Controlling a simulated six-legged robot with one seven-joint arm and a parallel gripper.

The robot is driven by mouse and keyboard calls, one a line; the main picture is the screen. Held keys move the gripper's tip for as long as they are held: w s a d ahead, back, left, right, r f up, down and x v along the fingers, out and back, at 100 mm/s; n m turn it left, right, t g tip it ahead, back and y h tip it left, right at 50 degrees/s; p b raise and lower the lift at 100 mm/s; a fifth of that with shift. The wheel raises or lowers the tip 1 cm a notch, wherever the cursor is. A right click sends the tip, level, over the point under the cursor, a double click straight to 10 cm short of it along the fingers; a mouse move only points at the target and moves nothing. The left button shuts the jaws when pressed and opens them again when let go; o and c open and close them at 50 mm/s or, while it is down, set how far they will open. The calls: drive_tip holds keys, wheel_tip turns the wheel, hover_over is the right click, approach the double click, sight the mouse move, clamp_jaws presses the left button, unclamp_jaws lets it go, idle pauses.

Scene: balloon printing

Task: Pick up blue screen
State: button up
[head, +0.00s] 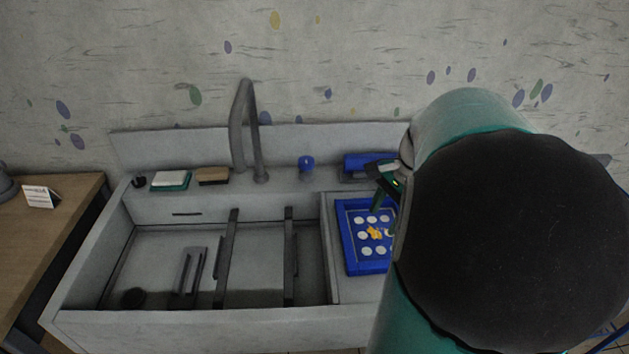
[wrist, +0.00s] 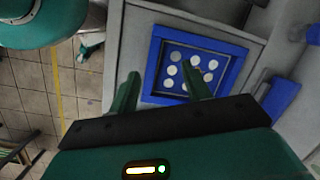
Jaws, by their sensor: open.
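In the wrist view the blue screen (wrist: 155,52) lies beyond my gripper (wrist: 162,84). The two green fingers are apart with nothing between them. One fingertip overlaps the screen's near part in the picture; the other shows left of its frame. I cannot tell how high the fingers are above it.
The sink basin (head: 170,250) with dark bars lies left of the screen. A grey faucet (head: 243,130) stands behind it. A green-edged sponge (head: 171,180), a brown block (head: 213,176) and a blue object (head: 365,163) sit on the back ledge. A wooden table (head: 50,225) is at left.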

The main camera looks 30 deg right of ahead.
drive_tip(key=s+d+f+m+y, duration=0.1)
drive_tip(key=s+d+f+m, duration=0.2)
drive_tip(key=s+d+m, duration=0.35)
drive_tip(key=shift+n+t+y, duration=0.3)
drive_tip(key=shift+n+t, duration=0.1)
drive_tip(key=shift+n, duration=0.35)
drive_tip(key=w+f, duration=0.1)
drive_tip(key=f, duration=0.1)
drive_tip(key=w+a+f, duration=0.1)
drive_tip(key=f, duration=0.2)
drive_tip(key=w+f, duration=0.1)
drive_tip(key=f, duration=0.2)
drive_tip(key=shift+w+a+f, duration=0.1)
drive_tip(key=shift+a, duration=0.05)
drive_tip(key=x, duration=0.5)
drive_tip(key=shift+a, duration=0.35)
drive_tip(key=shift+w, duration=0.1)
clamp_jaws()
